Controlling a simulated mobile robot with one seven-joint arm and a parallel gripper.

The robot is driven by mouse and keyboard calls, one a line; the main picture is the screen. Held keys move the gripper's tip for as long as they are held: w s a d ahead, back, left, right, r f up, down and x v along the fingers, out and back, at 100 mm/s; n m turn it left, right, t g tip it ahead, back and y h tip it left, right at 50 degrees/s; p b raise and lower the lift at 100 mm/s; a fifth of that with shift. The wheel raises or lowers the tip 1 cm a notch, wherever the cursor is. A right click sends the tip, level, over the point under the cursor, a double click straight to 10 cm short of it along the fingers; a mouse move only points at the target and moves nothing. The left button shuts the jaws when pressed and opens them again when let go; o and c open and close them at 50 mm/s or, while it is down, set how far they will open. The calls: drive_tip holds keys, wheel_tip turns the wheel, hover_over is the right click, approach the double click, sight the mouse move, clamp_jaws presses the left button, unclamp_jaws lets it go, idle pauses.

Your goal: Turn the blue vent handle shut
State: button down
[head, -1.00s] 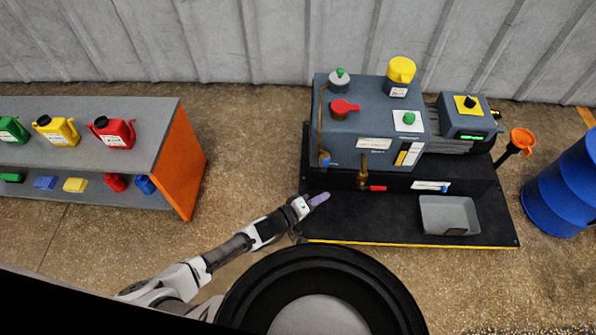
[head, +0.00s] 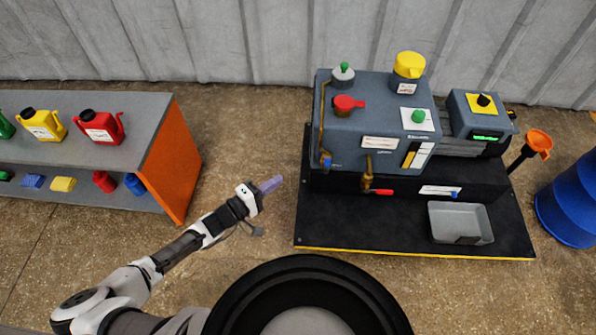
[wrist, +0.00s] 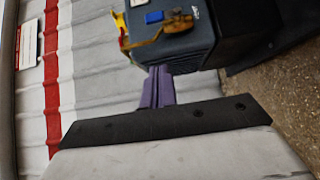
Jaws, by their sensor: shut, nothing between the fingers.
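A small blue handle (head: 326,163) sits at the lower end of a brass pipe on the left front of the grey pump unit (head: 375,130). In the wrist view, a blue piece (wrist: 154,17) shows beside brass pipework (wrist: 160,45) just beyond the fingers; I cannot tell for certain that it is the same handle. My gripper (head: 271,184) has purple fingers, shut and empty, left of the pump's black base and apart from the handle. The fingers also show in the wrist view (wrist: 157,88).
A red-handled brass valve (head: 378,191) and a grey tray (head: 460,222) are at the front of the black base. A shelf with an orange side (head: 172,160) stands at left. A blue drum (head: 568,205) is at right. Open floor lies between shelf and pump.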

sight(327, 166)
drive_tip(key=s+d+b+x, duration=0.2)
drive_tip(key=x, duration=1)
drive_tip(key=shift+d, duration=0.15)
drive_tip(key=shift+w+d+r+m+p, duration=0.15)
drive_tip(key=shift+m+p, duration=0.15)
drive_tip(key=shift+p, duration=0.8)
